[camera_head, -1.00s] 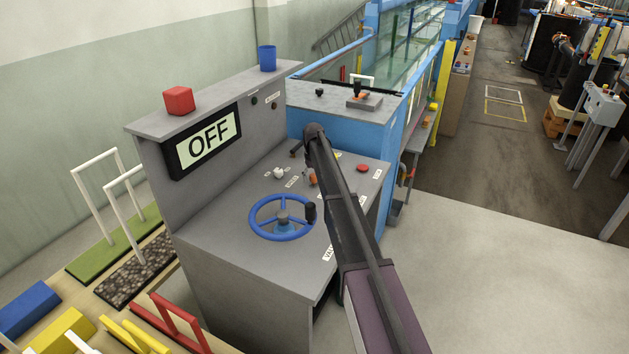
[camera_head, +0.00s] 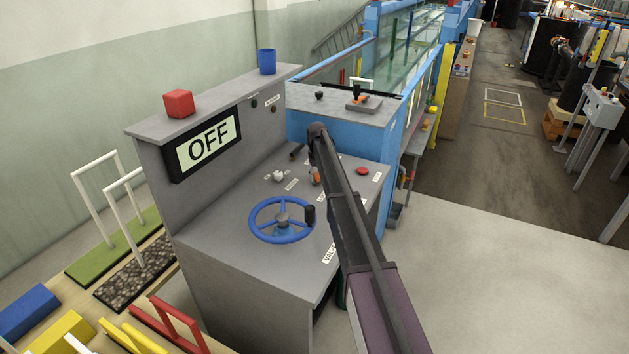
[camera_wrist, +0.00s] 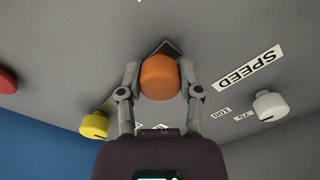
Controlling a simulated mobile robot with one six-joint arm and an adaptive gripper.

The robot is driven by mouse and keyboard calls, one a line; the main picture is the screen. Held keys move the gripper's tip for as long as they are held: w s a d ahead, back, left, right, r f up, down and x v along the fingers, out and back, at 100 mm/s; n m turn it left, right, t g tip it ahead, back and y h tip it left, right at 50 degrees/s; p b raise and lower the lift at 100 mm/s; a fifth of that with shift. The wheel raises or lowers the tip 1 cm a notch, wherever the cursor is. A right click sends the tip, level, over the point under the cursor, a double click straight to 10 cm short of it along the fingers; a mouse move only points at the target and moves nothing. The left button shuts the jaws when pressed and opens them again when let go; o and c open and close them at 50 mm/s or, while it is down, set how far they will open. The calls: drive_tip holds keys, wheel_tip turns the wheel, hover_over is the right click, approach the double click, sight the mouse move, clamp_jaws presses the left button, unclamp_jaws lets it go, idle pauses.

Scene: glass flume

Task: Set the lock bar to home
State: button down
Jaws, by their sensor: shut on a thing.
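An orange knob (camera_wrist: 159,78) with a dark piece (camera_wrist: 168,47) behind it is on the grey panel in the wrist view. I see no readable label that marks it as the lock bar. My gripper (camera_wrist: 159,74) is shut on the orange knob, one finger on each side. In the head view the orange knob (camera_head: 315,175) shows just left of my arm. My arm hides most of the gripper and the panel behind it there.
A yellow knob (camera_wrist: 94,125), a white knob (camera_wrist: 270,105) and a red button (camera_head: 362,171) are nearby. A SPEED label (camera_wrist: 248,67) lies on the panel. A blue handwheel (camera_head: 282,220) stands in front. The display (camera_head: 207,146) reads OFF.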

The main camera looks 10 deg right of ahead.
drive_tip(key=shift+w+d, duration=0.35)
drive_tip(key=shift+w, duration=0.15)
drive_tip(key=shift+c, duration=1.3)
unclamp_jaws()
drive_tip(key=shift+w, duration=0.1)
